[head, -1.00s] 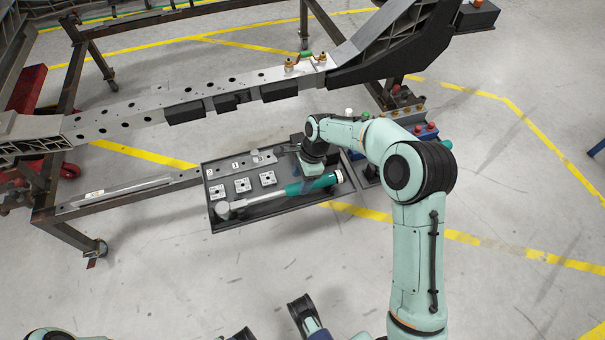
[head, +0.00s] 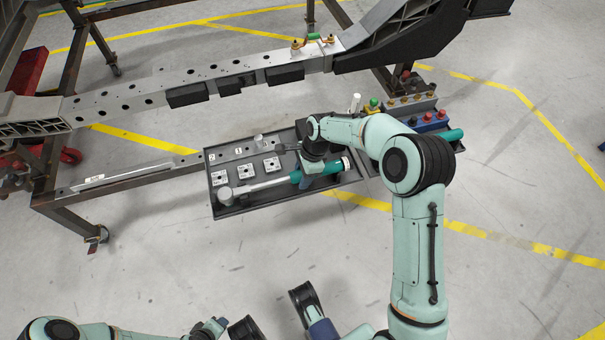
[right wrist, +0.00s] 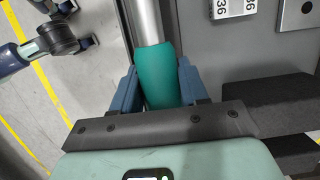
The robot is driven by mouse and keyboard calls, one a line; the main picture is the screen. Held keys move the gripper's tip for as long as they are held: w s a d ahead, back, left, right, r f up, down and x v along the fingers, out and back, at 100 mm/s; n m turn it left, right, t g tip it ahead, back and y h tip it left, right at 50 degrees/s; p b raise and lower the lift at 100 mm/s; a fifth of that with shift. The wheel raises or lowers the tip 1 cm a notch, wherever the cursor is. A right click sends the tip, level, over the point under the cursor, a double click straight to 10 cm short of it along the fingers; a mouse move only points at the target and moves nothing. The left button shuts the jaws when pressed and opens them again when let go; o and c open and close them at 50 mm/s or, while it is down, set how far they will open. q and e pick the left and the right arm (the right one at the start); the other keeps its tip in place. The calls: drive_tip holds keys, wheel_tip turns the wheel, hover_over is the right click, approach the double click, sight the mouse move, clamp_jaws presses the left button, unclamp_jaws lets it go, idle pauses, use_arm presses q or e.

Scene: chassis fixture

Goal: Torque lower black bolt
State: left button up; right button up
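The torque wrench lies in a black tray (head: 262,207), with its silver head (head: 225,195) at the left and its teal handle (head: 322,172) at the right. My right gripper (head: 312,168) is down at the handle. In the right wrist view, its two blue fingers (right wrist: 158,85) lie close along both sides of the teal handle (right wrist: 157,70), with no clear gap. My left gripper (head: 210,327) is low at the bottom edge, small and partly cut off, away from the tray. I cannot make out the lower black bolt on the chassis beam (head: 130,95).
Several marked square plates (head: 246,171) lie in the tray. A rack with red-topped and brass-coloured parts (head: 425,118) stands right of it. The chassis beam and dark frame (head: 90,208) lie behind and left. The floor in front is clear.

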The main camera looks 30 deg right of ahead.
clamp_jaws()
drive_tip(key=shift+r, duration=0.1)
drive_tip(key=shift+r, duration=0.1)
drive_tip(key=shift+r+p, duration=2.7)
drive_tip(key=shift+r, duration=0.75)
drive_tip(key=shift+w+a, duration=0.1)
